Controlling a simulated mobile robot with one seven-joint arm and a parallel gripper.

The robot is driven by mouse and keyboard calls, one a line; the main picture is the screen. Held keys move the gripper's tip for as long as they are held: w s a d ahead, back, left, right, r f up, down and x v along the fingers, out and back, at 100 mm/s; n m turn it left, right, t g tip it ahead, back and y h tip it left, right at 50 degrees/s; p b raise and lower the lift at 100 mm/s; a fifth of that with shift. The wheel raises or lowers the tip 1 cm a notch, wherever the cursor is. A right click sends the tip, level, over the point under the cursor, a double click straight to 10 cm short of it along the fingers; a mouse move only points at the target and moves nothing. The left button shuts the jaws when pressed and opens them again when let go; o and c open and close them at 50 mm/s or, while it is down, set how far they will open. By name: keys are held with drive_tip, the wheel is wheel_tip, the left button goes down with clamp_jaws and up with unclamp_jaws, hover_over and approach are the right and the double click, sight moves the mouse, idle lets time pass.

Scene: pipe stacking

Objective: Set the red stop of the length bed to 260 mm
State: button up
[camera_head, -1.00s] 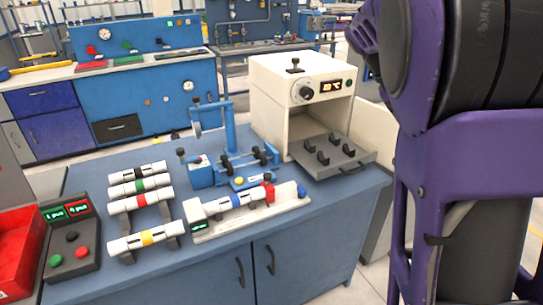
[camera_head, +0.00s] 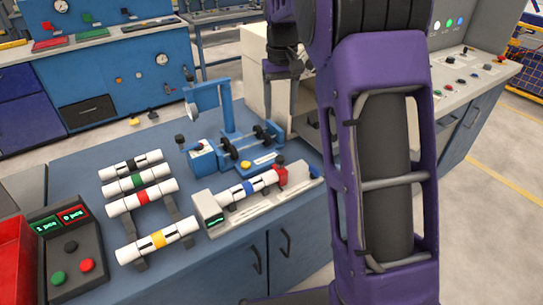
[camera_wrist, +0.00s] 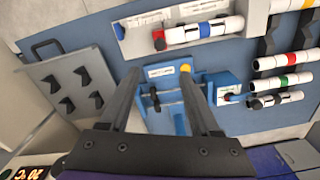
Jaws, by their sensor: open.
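The length bed (camera_head: 262,207) is a pale bench fixture at the front of the blue table, with a green display at its left end. A white pipe with a blue band (camera_head: 248,188) lies on it. The red stop (camera_head: 281,176) stands at that pipe's right end, left of a blue end piece. I cannot read the bed's setting.
The blue machine (camera_head: 228,118) with dark rollers stands directly behind the bed. A rack holds several banded pipes (camera_head: 142,198) at left, beside a counter box (camera_head: 70,247) and a red bin (camera_head: 12,250). A grey tray (camera_wrist: 42,72) with dark holders lies left in the wrist view.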

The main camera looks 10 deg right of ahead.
sight(280, 157)
wheel_tip(280, 157, down, 17)
drive_tip(key=shift+f+b, duration=0.1)
drive_tip(key=shift+b, duration=0.9)
drive_tip(key=shift+c, duration=0.2)
clamp_jaws()
idle(0.6)
